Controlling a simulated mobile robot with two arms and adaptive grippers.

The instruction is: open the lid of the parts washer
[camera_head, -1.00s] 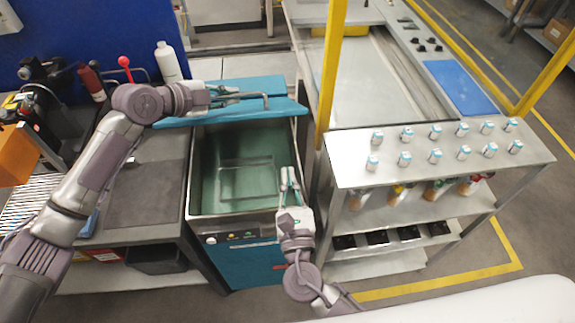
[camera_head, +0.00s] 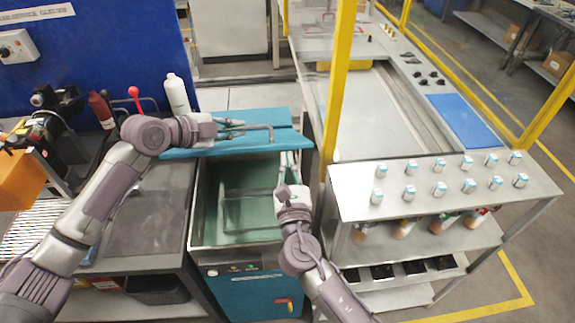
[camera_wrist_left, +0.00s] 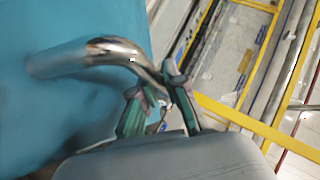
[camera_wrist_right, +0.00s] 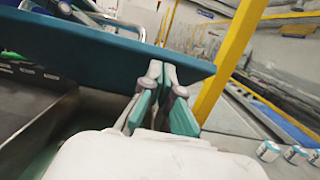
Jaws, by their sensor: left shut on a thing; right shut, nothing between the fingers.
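The parts washer's teal lid (camera_head: 285,141) stands raised at the back of the open tub, whose rim (camera_head: 192,220) and green inside show. A bent metal handle (camera_head: 262,127) sits on the lid. My left gripper (camera_head: 243,130) is shut on the handle near its bend; in the left wrist view the handle (camera_wrist_left: 95,52) meets the fingers (camera_wrist_left: 162,82). My right gripper (camera_head: 286,160) is shut and empty over the tub's back right, close to the lid's lower edge. In the right wrist view its fingertips (camera_wrist_right: 163,68) overlap the lid (camera_wrist_right: 85,45); I cannot tell if they touch.
A yellow post (camera_head: 335,100) rises just right of the tub. A metal cart (camera_head: 440,185) with several small jars stands to the right. A white bottle (camera_head: 177,95) and a bench with a dark mat (camera_head: 140,225) are on the left.

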